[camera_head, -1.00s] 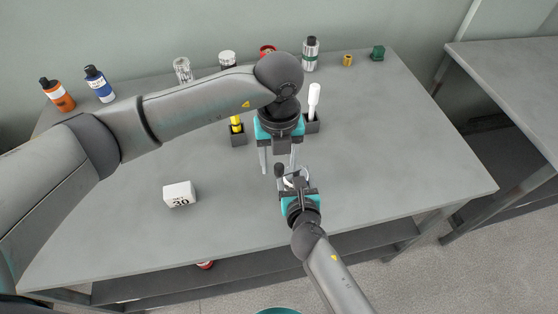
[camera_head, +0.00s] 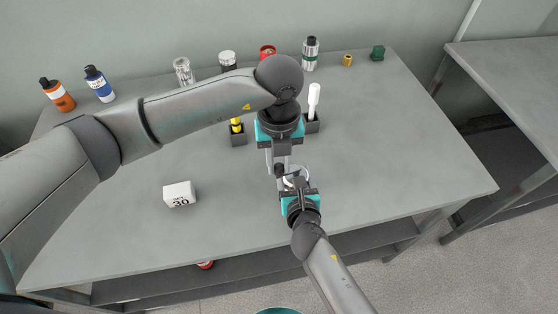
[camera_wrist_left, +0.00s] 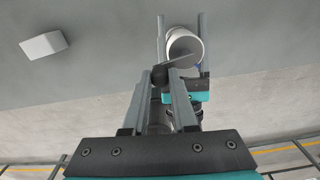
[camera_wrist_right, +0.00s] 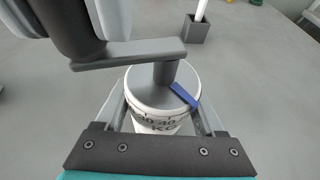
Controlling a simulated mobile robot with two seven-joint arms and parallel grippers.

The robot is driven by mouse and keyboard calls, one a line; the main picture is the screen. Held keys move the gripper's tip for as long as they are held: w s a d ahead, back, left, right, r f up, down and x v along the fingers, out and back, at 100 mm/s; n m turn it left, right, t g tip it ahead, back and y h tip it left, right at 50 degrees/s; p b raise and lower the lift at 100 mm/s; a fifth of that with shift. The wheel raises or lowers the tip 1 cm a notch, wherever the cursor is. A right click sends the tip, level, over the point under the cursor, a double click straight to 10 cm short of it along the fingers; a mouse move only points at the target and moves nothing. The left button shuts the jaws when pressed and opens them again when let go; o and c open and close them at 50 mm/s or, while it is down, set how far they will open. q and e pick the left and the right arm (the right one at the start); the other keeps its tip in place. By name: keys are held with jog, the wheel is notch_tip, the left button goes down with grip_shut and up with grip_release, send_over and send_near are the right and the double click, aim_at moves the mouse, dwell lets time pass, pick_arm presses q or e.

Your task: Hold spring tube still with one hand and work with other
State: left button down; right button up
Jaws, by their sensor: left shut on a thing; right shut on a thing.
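The spring tube (camera_wrist_right: 145,92) is a white upright cylinder with dark scale markings and a blue pointer (camera_wrist_right: 184,95) at its top. In the head view the tube (camera_head: 297,182) is mostly hidden by my grippers. A grey crank arm (camera_wrist_right: 125,54) crosses above it on a short post and ends in a dark knob (camera_wrist_left: 159,75). My right gripper (camera_head: 294,183) is shut around the tube's body, one finger on each side. My left gripper (camera_head: 280,167) points down from above and is shut on the knob, beside the tube's top.
A white box (camera_head: 179,194) marked 30 stands left on the grey table (camera_head: 400,160). Behind my left gripper are a holder with a yellow tool (camera_head: 237,126) and one with a white tool (camera_head: 313,100). Bottles and cans line the back. The table's right side is clear.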

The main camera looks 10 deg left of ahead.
pick_arm(q)
jog(key=shift+n, duration=0.3)
jog(key=n, duration=0.1)
jog(key=s+d+n, duration=0.1)
jog(key=n, duration=0.1)
jog(key=shift+s+d+n, duration=0.2)
jog(key=shift+d+n, duration=0.05)
jog(key=shift+n, duration=0.6)
jog(key=shift+s+d+n, duration=0.15)
jog(key=shift+d+n, duration=0.05)
jog(key=shift+n, duration=0.65)
jog(key=c, duration=0.7)
grip_release()
notch_tip(320, 180, up, 12)
jog(key=shift+r, duration=0.1)
